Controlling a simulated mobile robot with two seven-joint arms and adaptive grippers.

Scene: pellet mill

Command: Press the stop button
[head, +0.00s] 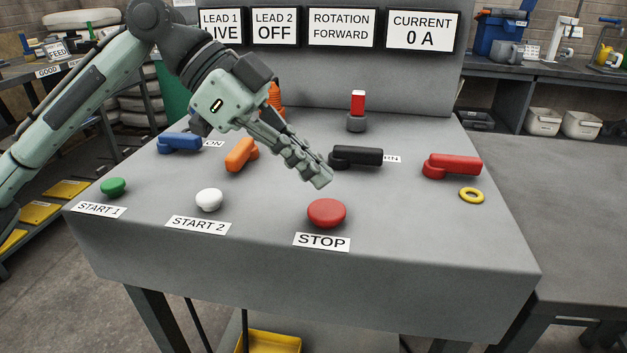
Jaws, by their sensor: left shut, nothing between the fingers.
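The red stop button (326,212) is a round mushroom cap on the grey console, right behind a white STOP label (322,241). My left gripper (320,177) is shut and empty. Its fingertips point down and to the right, and in the picture they are just above the red cap. A small gap shows between the fingertips and the cap, and I see no contact. My right gripper is not in the head view.
The console (400,250) also holds a green START 1 button (113,186), a white START 2 button (209,199), blue (180,142), orange (240,154), black (357,156) and red (452,165) levers and a yellow ring (471,195). Displays (326,27) stand behind.

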